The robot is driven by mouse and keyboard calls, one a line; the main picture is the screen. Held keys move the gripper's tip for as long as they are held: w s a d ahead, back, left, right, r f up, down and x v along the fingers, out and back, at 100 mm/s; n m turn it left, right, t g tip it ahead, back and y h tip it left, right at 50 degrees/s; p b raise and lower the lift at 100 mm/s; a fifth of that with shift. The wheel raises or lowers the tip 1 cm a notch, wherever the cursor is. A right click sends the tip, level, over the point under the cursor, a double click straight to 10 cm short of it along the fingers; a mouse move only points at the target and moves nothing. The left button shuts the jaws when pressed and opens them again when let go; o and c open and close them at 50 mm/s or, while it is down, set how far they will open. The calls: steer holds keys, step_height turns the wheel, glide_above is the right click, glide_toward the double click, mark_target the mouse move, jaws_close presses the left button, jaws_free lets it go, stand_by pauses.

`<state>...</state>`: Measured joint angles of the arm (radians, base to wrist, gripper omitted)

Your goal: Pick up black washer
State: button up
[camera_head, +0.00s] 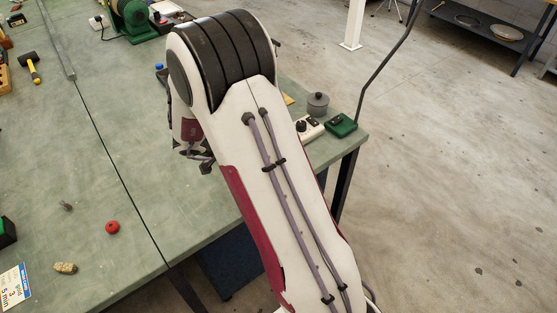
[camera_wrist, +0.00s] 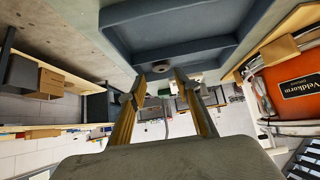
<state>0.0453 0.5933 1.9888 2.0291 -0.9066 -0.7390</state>
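I cannot make out a black washer for certain in either view. In the wrist view my gripper (camera_wrist: 160,85) has its two yellowish fingers apart, with nothing held between them. A small round grey thing (camera_wrist: 161,67) shows beyond the fingertips; I cannot tell what it is. In the head view my arm covers the middle of the green bench top (camera_head: 140,195), and my gripper is mostly hidden behind it.
A red ring-like piece (camera_head: 112,227), a tan lump (camera_head: 65,268) and a small grey fitting (camera_head: 67,206) lie at the left. A grey lidded pot (camera_head: 317,104) and a green box (camera_head: 341,125) stand near the right edge.

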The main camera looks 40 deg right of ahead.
steer(key=shift+x, duration=2.35)
steer(key=shift+w, duration=0.15)
steer(key=c, duration=0.4)
steer(key=shift+r, duration=0.1)
steer(key=shift+c, duration=0.2)
step_height(320, 180, up, 10)
